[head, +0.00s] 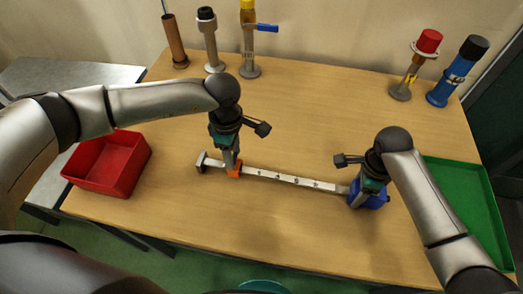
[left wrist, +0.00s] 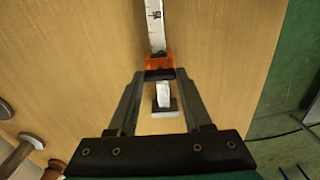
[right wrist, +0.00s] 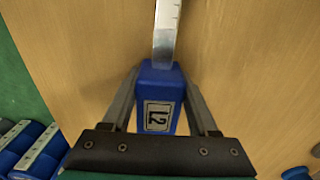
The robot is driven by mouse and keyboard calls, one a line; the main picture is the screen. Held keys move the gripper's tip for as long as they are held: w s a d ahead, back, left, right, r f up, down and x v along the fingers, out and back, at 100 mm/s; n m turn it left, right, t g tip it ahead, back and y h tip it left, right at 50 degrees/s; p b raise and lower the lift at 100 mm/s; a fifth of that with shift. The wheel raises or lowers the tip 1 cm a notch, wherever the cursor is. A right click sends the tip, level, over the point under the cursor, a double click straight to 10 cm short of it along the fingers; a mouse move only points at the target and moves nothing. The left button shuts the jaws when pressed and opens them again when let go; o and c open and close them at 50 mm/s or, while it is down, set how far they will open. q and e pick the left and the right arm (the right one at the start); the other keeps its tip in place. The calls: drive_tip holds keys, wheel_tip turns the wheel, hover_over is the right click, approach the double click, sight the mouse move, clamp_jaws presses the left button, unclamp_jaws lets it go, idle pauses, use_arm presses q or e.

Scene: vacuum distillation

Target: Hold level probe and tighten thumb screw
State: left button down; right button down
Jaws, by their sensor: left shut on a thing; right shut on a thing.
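The level probe is a flat pale bar (head: 283,178) with dark marks, lying across the front middle of the table. Its right end joins a blue block (head: 373,199), labelled in the right wrist view (right wrist: 157,90). My right gripper (head: 366,198) is shut on the blue block. An orange piece (head: 234,170) sits around the bar near its left end; it also shows in the left wrist view (left wrist: 159,63). My left gripper (head: 231,168) is shut on the orange piece. A small grey end piece (head: 202,163) is at the bar's left tip. I cannot make out a separate thumb screw.
A red bin (head: 107,163) is at the left table edge and a green tray (head: 470,205) at the right. Several upright fittings stand along the back, including a brown cylinder (head: 175,42) and a blue cylinder (head: 457,72). The table's middle is clear.

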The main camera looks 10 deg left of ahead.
idle(0.3)
use_arm(q)
drive_tip(key=shift+c, duration=1.6)
unclamp_jaws()
wheel_tip(320, 180, up, 12)
